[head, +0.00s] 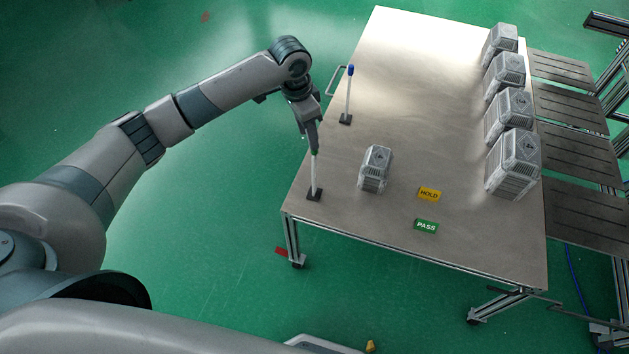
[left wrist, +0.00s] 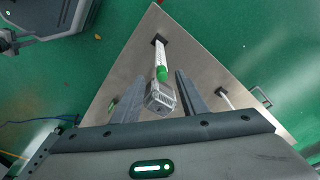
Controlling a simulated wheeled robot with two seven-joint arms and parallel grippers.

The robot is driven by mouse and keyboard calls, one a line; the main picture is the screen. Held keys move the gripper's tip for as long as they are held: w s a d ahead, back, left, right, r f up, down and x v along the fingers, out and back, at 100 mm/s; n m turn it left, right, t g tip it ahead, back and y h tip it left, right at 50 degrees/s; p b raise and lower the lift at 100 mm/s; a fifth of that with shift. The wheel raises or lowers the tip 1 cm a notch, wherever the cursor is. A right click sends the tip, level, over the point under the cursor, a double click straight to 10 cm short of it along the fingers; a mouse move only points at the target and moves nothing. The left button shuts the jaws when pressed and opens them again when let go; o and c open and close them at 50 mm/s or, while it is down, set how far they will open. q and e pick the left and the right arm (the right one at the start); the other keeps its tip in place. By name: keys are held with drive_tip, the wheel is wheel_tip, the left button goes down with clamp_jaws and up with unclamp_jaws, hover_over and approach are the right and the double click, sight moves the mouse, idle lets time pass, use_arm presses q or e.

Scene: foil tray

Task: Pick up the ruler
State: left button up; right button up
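I see no flat ruler that I can make out. The nearest thing to it is a white upright rod with a green top (head: 314,178), standing in a black base near the table's left front corner. The rod also shows in the left wrist view (left wrist: 161,57), its green end toward the camera. My left gripper (head: 314,146) is above it, pointing down at the green end. In the left wrist view my left gripper (left wrist: 159,78) has its fingers apart, with the green end between or just beyond them; contact cannot be told. My right gripper is not in view.
A second white rod with a blue top (head: 349,92) stands farther back. The table's middle is clear.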

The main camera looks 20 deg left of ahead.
use_arm(q)
wheel_tip(320, 180, down, 2)
drive_tip(key=shift+w+d, duration=0.1)
drive_tip(key=shift+d, duration=0.05)
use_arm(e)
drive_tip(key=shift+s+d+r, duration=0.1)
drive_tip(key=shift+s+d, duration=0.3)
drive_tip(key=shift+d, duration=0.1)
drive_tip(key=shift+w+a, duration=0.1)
use_arm(q)
drive_tip(key=f, duration=0.1)
drive_tip(key=f+p, duration=0.1)
drive_tip(key=w+d+f+p, duration=0.1)
drive_tip(key=shift+w+f, duration=0.1)
drive_tip(key=shift+f, duration=0.9)
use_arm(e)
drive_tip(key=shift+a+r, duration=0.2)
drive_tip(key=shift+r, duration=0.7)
use_arm(q)
drive_tip(key=shift+c, duration=0.6)
